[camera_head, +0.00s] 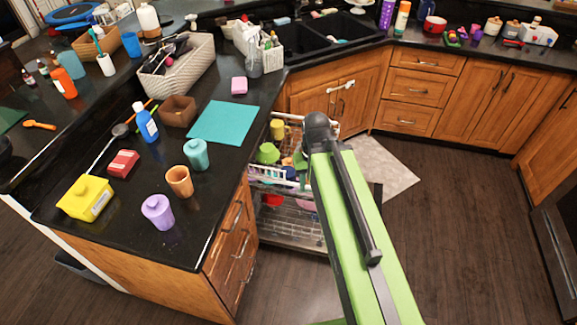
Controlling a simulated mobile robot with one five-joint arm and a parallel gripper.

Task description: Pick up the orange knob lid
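I cannot make out a separate orange knob lid for certain. An orange-tan cup-shaped jar (180,182) stands upright on the black counter at left. Whether a lid sits on it is too small to tell. A teal jar (196,155) with a knob-like top stands just behind it to the right. A purple jar (158,212) with a similar top stands in front of it to the left. My green arm rises from the bottom of the picture, to the right of this counter and apart from the jars. My gripper does not show clearly in this view.
An open dishwasher with loaded racks (305,222) lies between the counter and my arm. A yellow container (86,198), red box (123,163), blue bottle (145,123) and teal mat (223,122) surround the jars. The counter's front corner is clear.

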